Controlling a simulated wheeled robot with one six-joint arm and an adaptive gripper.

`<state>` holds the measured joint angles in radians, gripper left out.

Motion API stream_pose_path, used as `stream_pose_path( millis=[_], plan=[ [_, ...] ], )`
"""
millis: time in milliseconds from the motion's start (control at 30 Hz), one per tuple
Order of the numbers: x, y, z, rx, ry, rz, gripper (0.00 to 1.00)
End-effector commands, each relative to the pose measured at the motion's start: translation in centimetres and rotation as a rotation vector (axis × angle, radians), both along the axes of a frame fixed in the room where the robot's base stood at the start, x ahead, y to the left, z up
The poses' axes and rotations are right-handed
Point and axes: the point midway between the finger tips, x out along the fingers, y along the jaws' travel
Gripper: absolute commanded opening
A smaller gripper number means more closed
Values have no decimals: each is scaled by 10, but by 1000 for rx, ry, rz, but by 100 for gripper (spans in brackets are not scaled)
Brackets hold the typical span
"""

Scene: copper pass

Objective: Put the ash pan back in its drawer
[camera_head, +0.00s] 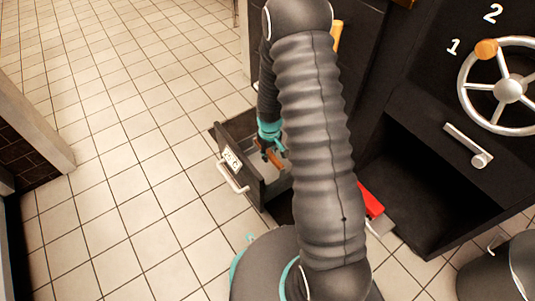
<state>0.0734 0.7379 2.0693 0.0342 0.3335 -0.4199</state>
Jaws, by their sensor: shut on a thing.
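The drawer (245,172) stands pulled out low at the front of the dark unit, with a pale label and a light bar handle on its front. My gripper (270,154) reaches down into the drawer and is shut on the brown handle of the ash pan (260,168). A small grey part of the pan shows inside the drawer, below the fingers. Its right side is hidden behind my arm. I cannot tell whether the pan rests on the drawer floor.
A red-handled tool (370,201) lies right of my arm by an open dark recess (420,190). A handwheel (509,90) and a lever (467,146) stick out at the right. A dark bucket (505,272) stands lower right. The tiled floor (130,130) is clear at left.

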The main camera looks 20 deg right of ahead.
Motion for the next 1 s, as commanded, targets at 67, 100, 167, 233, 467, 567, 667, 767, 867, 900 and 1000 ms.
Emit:
stream_pose_path(
  millis=[67,100,167,233,467,567,667,767,867,900,1000],
  plan=[
    [0,0,-2,0,-1,0,0],
    [0,0,-2,0,-1,0,0],
    [0,0,-4,0,-1,0,0],
    [0,0,-3,0,-1,0,31],
    [0,0,-3,0,0,0,50],
    [0,0,-3,0,0,0,50],
    [0,0,-1,0,-1,0,50],
    [1,0,7,0,-2,0,50],
    [1,0,22,-1,-4,0,50],
    [1,0,29,0,-5,0,50],
    [1,0,49,-1,-4,0,50]
  ],
)
